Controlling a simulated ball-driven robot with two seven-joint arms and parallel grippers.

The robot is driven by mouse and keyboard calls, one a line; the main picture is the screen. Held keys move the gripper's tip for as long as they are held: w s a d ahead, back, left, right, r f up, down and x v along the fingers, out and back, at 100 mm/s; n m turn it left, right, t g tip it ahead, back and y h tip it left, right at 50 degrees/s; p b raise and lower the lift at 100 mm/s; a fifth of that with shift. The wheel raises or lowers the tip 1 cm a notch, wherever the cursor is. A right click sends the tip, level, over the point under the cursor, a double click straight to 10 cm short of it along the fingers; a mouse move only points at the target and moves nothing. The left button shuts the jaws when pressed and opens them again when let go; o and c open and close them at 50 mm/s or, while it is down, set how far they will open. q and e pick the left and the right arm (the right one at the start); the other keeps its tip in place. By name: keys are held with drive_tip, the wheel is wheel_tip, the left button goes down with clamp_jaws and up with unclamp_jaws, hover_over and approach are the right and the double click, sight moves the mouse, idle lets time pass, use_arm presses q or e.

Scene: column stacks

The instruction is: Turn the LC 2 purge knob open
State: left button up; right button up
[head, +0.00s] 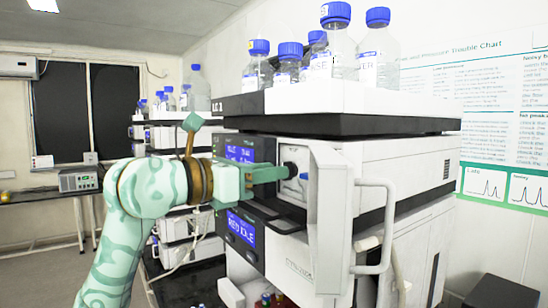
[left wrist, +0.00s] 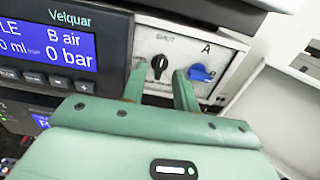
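The LC 2 stack (head: 390,165) fills the right of the head view, its label near the top tray. In the left wrist view, a black knob (left wrist: 159,67) sits on a pale panel (left wrist: 190,48) under the word SHUT, its pointer roughly upright. My left gripper (head: 282,173) reaches the panel from the left. In the left wrist view its fingers (left wrist: 159,80) are apart, one on each side of the black knob, with gaps visible. Whether they touch the panel cannot be told. My right gripper is not in view.
An open white door (head: 330,220) with a handle (head: 388,225) stands just right of the panel. A pump display (left wrist: 48,42) reads B air, 0 bar. Bottles with blue caps (head: 379,45) stand on top. Another stack is behind my arm.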

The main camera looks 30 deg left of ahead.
use_arm(q)
drive_tip(key=shift+x, duration=1.1)
clamp_jaws()
drive_tip(key=shift+n, duration=1.4)
drive_tip(key=shift+a+f+n+b, duration=0.1)
drive_tip(key=shift+n+b, duration=0.2)
drive_tip(key=shift+n, duration=3.3)
drive_tip(key=shift+a+f+n+b, duration=0.1)
drive_tip(key=shift+n+b, duration=0.2)
drive_tip(key=shift+n, duration=3.3)
